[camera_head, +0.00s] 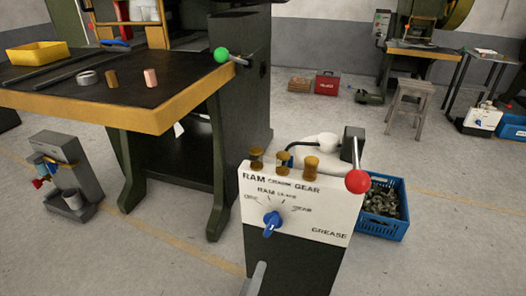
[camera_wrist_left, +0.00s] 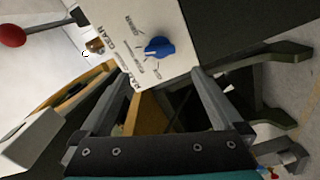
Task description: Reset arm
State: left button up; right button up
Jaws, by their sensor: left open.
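My left gripper (camera_wrist_left: 155,88) is open and empty in the left wrist view, with its two grey fingers spread apart. The white control panel with a blue knob (camera_wrist_left: 160,47) shows beyond the fingertips. In the head view only a grey piece of the left gripper (camera_head: 257,280) shows at the bottom edge, in front of the dark pedestal under the panel (camera_head: 290,210). My right gripper is out of view.
A lever with a red ball (camera_head: 357,181) stands at the panel's right. A worktable (camera_head: 60,98) at left holds a yellow bin (camera_head: 38,53), a brown cylinder (camera_head: 112,79) and a pink cylinder (camera_head: 151,77). A blue crate (camera_head: 399,230) stands on the floor. Floor between is open.

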pick_arm(q)
jog(key=s+a+f+m+g, duration=0.1)
jog(key=s+f+m+g, duration=0.3)
jog(key=f, duration=0.4)
jog(key=s+a+f+m+g, duration=0.1)
jog(key=a+f+m+g, duration=0.1)
jog(key=f+m+g, duration=0.45)
jog(key=s+a+f+m+g+y, duration=0.3)
jog(key=s+a+f+g+y, duration=0.2)
jog(key=s+a+f, duration=0.65)
jog(key=s+r+p, duration=1.1)
jog(key=s+p, duration=0.4)
jog(key=p, duration=0.8)
jog(key=shift+s+a+r+g, duration=0.15)
jog(key=shift+a+g, duration=0.1)
jog(key=shift+g, duration=0.2)
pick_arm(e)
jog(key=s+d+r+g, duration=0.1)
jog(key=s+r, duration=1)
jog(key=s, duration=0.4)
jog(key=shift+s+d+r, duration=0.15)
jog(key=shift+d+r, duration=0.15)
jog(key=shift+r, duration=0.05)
